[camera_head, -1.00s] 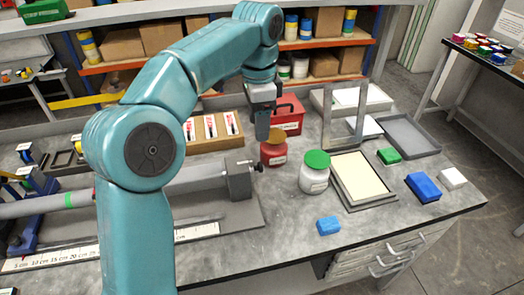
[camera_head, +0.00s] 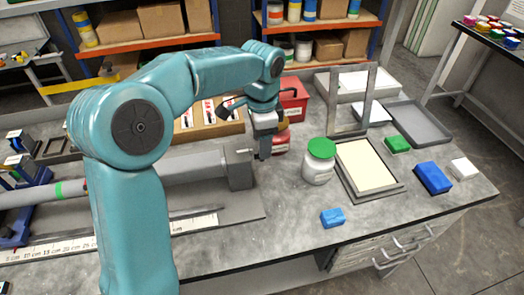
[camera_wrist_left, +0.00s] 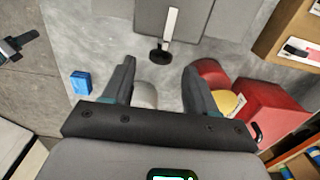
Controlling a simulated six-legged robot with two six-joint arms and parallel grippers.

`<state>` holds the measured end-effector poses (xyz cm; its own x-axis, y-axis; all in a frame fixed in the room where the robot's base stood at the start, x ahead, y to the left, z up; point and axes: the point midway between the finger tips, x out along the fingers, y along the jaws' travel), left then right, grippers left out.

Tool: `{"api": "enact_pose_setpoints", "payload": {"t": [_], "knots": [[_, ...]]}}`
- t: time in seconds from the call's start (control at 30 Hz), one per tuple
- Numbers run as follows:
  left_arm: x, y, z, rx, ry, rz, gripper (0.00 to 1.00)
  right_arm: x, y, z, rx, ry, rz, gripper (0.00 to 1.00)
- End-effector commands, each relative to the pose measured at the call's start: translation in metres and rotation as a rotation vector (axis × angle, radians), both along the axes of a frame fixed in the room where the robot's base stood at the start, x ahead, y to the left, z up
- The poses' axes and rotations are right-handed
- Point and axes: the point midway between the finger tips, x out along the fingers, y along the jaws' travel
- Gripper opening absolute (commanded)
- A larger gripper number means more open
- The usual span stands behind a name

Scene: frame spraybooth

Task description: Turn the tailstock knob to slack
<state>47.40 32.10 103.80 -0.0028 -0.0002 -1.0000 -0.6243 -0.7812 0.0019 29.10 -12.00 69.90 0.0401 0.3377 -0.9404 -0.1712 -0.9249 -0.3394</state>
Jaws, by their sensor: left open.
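The tailstock is a grey block (camera_head: 239,176) at the right end of the long grey bar on the bench. In the left wrist view its dark face (camera_wrist_left: 205,18) is at the top. The knob (camera_wrist_left: 160,54) shows there as a small black disc with a pale bar (camera_wrist_left: 171,24) running up from it. In the head view the knob is not clear, close to my gripper. My left gripper (camera_head: 263,155) is open beside the tailstock's right end. In the wrist view the open fingers (camera_wrist_left: 159,68) stand apart, with the knob just beyond the gap between their tips.
A red jar with a yellow lid (camera_wrist_left: 227,103) is close to the right finger, with a red box (camera_head: 293,102) behind. A white jar with a green lid (camera_head: 318,168) stands to the right. A blue block (camera_head: 332,217) lies near the front edge.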

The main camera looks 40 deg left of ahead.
Motion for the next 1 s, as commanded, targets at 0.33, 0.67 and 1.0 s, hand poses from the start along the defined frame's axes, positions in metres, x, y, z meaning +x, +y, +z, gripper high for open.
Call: {"api": "enact_pose_setpoints", "payload": {"t": [0.33, 0.67, 1.0], "knots": [[0.002, 0.002, -0.039, 0.0, 0.0, 0.0, 0.58, 0.0, 0.0, -0.002, 0.0, 0.0, 0.0, 0.43], [0.003, 0.002, -0.039, 0.0, -0.001, 0.0, 0.35, 0.0, 0.0, -0.002, 0.0, 0.0, 0.0, 0.43], [0.003, 0.001, -0.041, 0.009, -0.01, -0.001, 0.03, 0.0, 0.0, -0.006, 0.0, 0.0, 0.0, 0.43]]}}
